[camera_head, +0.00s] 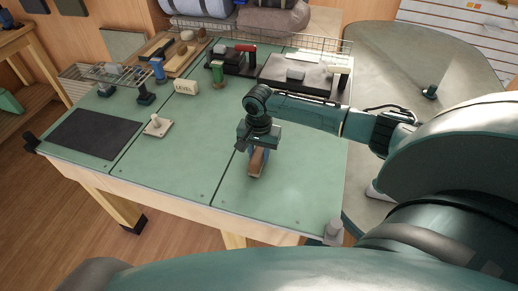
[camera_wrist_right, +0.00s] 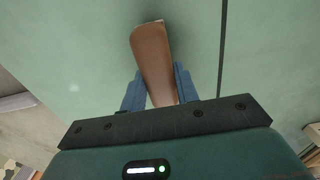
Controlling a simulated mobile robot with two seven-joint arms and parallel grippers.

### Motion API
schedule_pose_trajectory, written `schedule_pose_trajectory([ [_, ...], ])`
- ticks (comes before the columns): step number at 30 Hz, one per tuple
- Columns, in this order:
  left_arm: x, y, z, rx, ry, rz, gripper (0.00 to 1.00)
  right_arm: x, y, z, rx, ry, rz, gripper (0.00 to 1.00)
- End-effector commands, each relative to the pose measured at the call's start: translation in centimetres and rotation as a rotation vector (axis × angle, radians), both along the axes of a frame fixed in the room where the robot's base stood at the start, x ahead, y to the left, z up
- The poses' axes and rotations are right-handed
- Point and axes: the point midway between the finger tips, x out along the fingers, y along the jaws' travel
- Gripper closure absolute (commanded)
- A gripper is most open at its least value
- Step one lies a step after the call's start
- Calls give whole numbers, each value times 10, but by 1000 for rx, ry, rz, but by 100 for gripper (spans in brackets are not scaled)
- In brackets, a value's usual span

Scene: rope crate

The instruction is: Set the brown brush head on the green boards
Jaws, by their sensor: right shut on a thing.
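The brown brush head (camera_head: 257,160) is a narrow brown block in the right gripper (camera_head: 254,155), over the right part of the green boards (camera_head: 190,165). In the right wrist view the brush head (camera_wrist_right: 153,60) sits between the two blue fingers of the right gripper (camera_wrist_right: 160,82), and its far end sticks out past them. The right gripper is shut on it and points down. I cannot tell whether the brush head touches the boards (camera_wrist_right: 60,60). My left gripper is not in view.
A dark mat (camera_head: 96,133) lies at the left, with a small pale block with a knob (camera_head: 157,126) beside it. A green cylinder (camera_head: 218,72), a lettered block (camera_head: 186,87) and a grey tray (camera_head: 300,77) stand farther back. The front boards are clear.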

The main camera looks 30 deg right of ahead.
Motion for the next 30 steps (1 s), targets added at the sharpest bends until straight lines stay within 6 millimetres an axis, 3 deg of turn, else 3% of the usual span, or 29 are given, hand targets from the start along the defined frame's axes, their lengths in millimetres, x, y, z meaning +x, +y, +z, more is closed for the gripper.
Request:
schedule_pose_trajectory([
  [30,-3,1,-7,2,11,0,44,0,0,-9,-1,-1,0,100],
])
